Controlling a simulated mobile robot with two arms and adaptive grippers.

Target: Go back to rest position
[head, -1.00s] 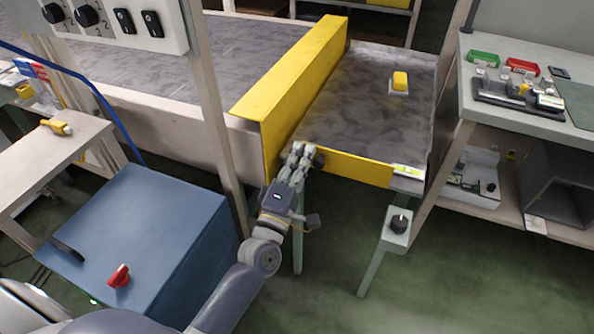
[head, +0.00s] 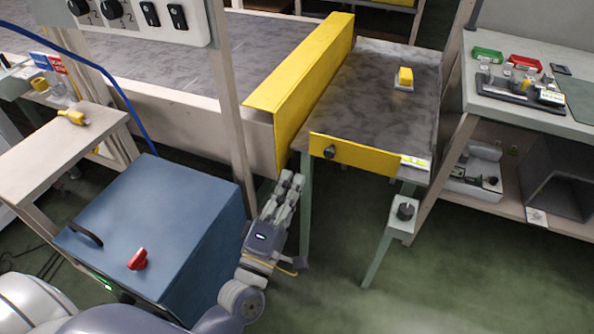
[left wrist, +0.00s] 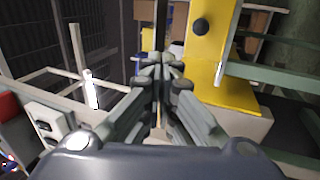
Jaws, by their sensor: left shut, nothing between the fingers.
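My left gripper (head: 290,182) is shut and empty in the head view. It is in the open space between the blue cabinet and the yellow-fronted table, touching neither as far as I can see. In the left wrist view its fingers (left wrist: 160,72) meet at the middle. The yellow front panel (head: 375,159) has a dark knob (head: 329,152), which also shows in the left wrist view (left wrist: 201,26). My right gripper is in neither view.
The blue cabinet (head: 150,215) with a red switch (head: 137,259) stands at left. A post (head: 230,110) rises beside the conveyor (head: 180,60). Green floor (head: 420,290) is clear at lower right.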

